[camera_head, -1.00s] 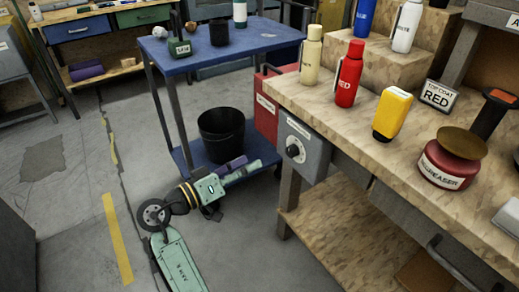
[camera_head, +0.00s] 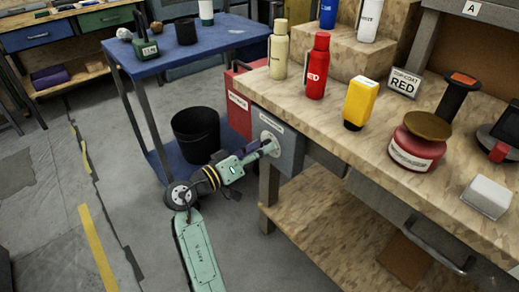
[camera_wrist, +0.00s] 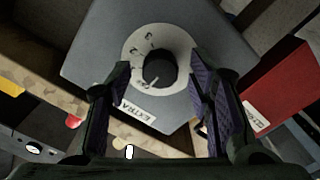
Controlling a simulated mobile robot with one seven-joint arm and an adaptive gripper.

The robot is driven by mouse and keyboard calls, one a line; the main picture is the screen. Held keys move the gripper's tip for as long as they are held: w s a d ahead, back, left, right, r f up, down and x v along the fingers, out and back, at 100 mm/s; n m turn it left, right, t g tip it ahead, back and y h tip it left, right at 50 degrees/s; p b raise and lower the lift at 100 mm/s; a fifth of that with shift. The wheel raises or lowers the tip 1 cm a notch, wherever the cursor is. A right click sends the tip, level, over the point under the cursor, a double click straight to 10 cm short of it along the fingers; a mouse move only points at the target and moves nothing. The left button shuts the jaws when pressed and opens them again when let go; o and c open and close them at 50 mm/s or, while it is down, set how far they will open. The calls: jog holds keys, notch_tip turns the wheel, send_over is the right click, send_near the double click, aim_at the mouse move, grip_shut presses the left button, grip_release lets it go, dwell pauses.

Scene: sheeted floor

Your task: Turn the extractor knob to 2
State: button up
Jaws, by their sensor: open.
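The extractor knob (camera_wrist: 160,70) is a round black knob on a pale dial with markings, set on the front of a grey box (camera_wrist: 95,60). The box also shows at the bench's left end in the head view (camera_head: 287,148). In the wrist view my gripper (camera_wrist: 163,85) is open, with one finger on each side of the knob and a visible gap to both. In the head view my gripper (camera_head: 268,147) reaches the box front and hides most of the knob. The knob's exact setting is too small to read surely.
A red box (camera_head: 238,105) hangs just left of the grey box. A black bin (camera_head: 195,135) stands on the blue cart's (camera_head: 190,50) lower shelf behind my arm.

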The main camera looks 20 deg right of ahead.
jog(key=shift+c, duration=0.2)
grip_shut()
dwell(0.4)
jog(key=shift+f+b, duration=0.15)
jog(key=shift+b, duration=0.3)
jog(key=m+b, duration=1.5)
jog(key=b, duration=0.6)
jog(key=shift+m, duration=0.4)
jog(key=shift+b, duration=0.4)
